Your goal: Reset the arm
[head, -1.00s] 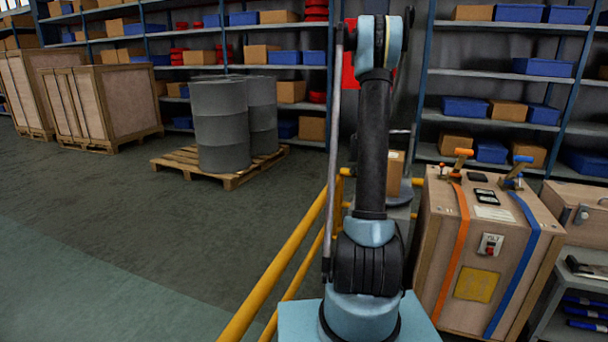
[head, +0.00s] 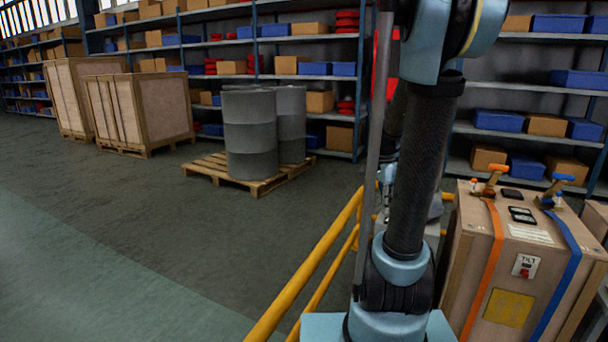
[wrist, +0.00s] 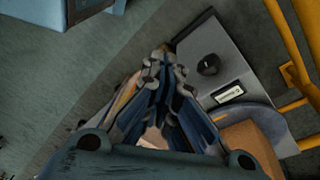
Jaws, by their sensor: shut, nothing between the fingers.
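My arm stands in front of the column in the head view, its dark middle link nearly upright. My gripper (wrist: 162,62) shows in the wrist view with its fingers drawn together, shut and empty. It points over a grey plate (wrist: 205,45) that carries a black round knob (wrist: 209,65) and a white label (wrist: 228,94). I cannot tell how far the fingertips are from the plate. In the head view the gripper is largely hidden behind my arm.
Yellow rails (head: 310,265) run beside my base and also show in the wrist view (wrist: 290,75). A strapped wooden crate (head: 525,260) stands close on the right. Grey drums (head: 250,135) sit on a pallet (head: 257,188). The floor at left is clear.

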